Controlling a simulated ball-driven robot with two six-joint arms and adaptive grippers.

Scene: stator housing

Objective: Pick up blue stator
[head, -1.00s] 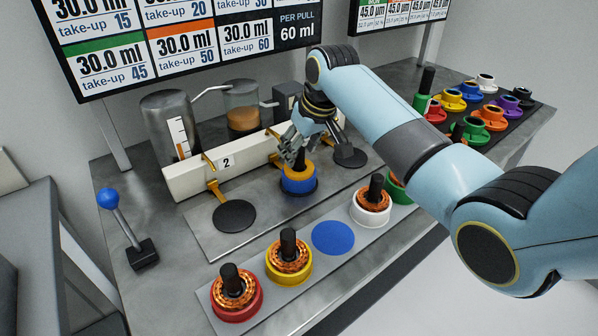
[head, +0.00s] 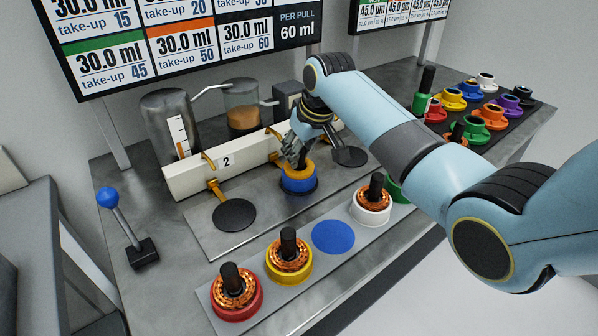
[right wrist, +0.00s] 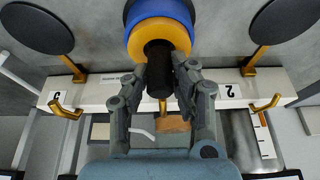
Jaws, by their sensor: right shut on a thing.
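The blue stator (head: 299,185) sits upright on the middle station of the metal plate, with an orange-yellow ring on top. In the right wrist view, the stator's blue rim (right wrist: 132,14) shows at the top, with the ring and a black post (right wrist: 157,75). My right gripper (head: 297,161) is over the stator, its fingers on either side of the post and shut on it. The fingers hide the post in the head view. The right gripper (right wrist: 160,72) also shows in the right wrist view. My left gripper is not in view.
A row of stators stands in front: red (head: 237,303), yellow (head: 289,265) and white (head: 371,212), with an empty blue disc (head: 333,237). A white bar (head: 190,175) with hooks stands behind. A blue-knobbed lever (head: 108,198) is at left. Coloured parts stand at back right.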

